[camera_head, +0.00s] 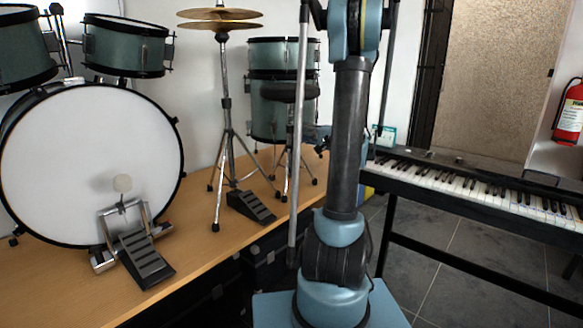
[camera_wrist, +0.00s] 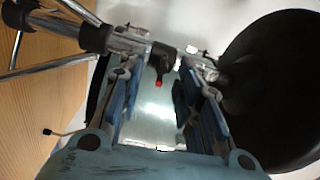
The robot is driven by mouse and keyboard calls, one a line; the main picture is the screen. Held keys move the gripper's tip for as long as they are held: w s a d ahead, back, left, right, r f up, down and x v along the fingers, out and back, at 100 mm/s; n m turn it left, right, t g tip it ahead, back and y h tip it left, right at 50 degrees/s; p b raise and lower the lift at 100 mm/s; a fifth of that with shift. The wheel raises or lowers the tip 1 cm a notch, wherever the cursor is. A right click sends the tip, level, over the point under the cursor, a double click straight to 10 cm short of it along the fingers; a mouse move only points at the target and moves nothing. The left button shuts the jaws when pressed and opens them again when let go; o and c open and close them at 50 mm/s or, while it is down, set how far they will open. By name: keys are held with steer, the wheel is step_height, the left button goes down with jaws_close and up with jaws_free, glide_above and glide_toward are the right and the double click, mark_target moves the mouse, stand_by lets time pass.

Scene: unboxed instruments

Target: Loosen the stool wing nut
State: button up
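The stool's round black seat (camera_head: 289,91) stands among the drums in the head view. It fills the right side of the wrist view (camera_wrist: 280,85). The stool post (camera_wrist: 95,37) and its spread metal legs run in from the upper left of the wrist view. A small dark piece with a red tip (camera_wrist: 161,62), which looks like the wing nut, sits on the post. My gripper (camera_wrist: 163,75) is open, its two blue fingers either side of that piece with gaps showing. In the head view my arm mostly hides the gripper beside the stool.
The stool and drum kit stand on a wooden platform (camera_head: 110,300). A cymbal stand (camera_head: 228,120) is left of the stool, and a drum (camera_head: 266,110) is close behind it. A keyboard (camera_head: 480,190) is at the right. Grey floor shows below the keyboard.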

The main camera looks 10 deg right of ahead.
steer(key=v, duration=0.5)
steer(key=shift+s+d, duration=0.1)
stand_by(0.4)
steer(key=s+a+f+n+g+h, duration=0.2)
steer(key=s+a+f+g, duration=0.2)
steer(key=s+a, duration=0.35)
steer(key=s+a+f+n+g+h, duration=0.2)
steer(key=s+a+f+n+g, duration=0.15)
steer(key=s+a, duration=0.4)
steer(key=s+d+f+n+g+h, duration=0.1)
steer(key=s+d+f+h, duration=0.1)
steer(key=s, duration=0.5)
steer(key=s+d+f+n+g+h, duration=0.1)
steer(key=s+d+f+h, duration=0.2)
steer(key=s+f, duration=0.2)
steer(key=s+d+f+n+g+h, duration=0.1)
steer(key=s+d+f+g+h, duration=0.1)
steer(key=s, duration=0.8)
steer(key=shift+d+f+h, duration=0.3)
steer(key=shift+d+f, duration=0.05)
steer(key=shift+f, duration=0.3)
steer(key=shift+o, duration=0.2)
steer(key=shift+n, duration=0.25)
